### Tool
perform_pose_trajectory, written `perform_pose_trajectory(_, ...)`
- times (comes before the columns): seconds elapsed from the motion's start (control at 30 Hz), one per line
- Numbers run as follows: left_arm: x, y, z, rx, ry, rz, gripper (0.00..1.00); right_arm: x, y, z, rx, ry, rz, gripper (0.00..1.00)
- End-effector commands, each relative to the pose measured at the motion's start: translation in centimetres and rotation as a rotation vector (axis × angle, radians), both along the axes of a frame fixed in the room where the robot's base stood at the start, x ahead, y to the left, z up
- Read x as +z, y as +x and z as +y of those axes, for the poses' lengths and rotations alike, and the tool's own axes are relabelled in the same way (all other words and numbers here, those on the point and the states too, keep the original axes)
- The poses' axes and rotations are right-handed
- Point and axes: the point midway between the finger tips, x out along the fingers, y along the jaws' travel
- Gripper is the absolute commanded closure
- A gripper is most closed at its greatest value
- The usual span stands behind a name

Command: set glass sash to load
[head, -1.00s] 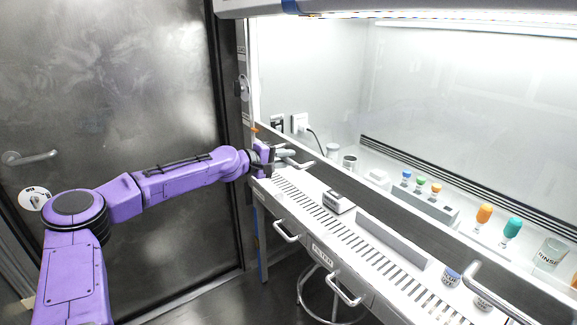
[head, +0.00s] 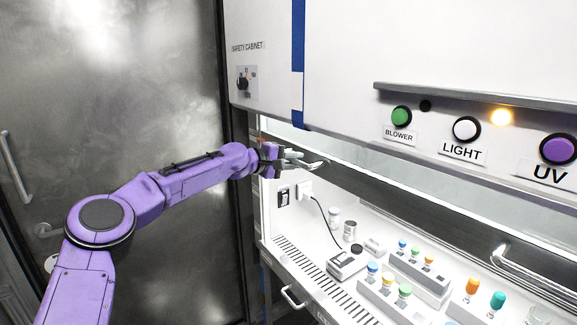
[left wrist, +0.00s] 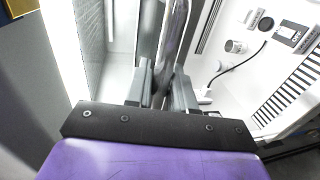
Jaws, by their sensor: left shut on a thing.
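The glass sash (head: 420,205) of the safety cabinet shows in the head view as a slanting panel with a grey lower rail. Its lower edge hangs above the worktop, leaving a gap beneath. My left gripper (head: 285,158) is at the left end of the rail, shut on the left sash handle (head: 314,165). In the left wrist view a grey bar (left wrist: 172,40) runs between the fingers (left wrist: 162,88). A second sash handle (head: 530,268) is at the right, with nothing on it. My right gripper is out of view.
A blue strip (head: 298,35) with a white break runs down the cabinet front. Blower, light and UV buttons (head: 466,129) sit at upper right. Colour-capped bottles (head: 387,278) and a small box device (head: 348,262) stand on the worktop (head: 285,252). A dark metal door (head: 120,90) is at left.

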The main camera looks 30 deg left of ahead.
Motion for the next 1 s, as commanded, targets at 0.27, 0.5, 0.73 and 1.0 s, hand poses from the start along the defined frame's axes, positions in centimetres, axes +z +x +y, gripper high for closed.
perform_pose_trajectory(0.27, 0.8, 0.0, -0.1, -0.003, -0.001, 0.000, 1.00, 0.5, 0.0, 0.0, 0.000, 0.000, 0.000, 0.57)
perform_pose_trajectory(0.5, 0.7, -0.1, -0.1, -0.003, 0.001, 0.002, 0.73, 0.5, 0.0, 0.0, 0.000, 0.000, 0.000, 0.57)
perform_pose_trajectory(0.73, 0.6, -0.1, 0.0, -0.001, 0.001, 0.002, 0.58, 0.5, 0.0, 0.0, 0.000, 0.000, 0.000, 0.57)
perform_pose_trajectory(1.0, 0.9, -1.7, 0.9, 0.001, 0.002, -0.002, 0.58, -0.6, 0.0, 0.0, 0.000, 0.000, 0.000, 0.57)
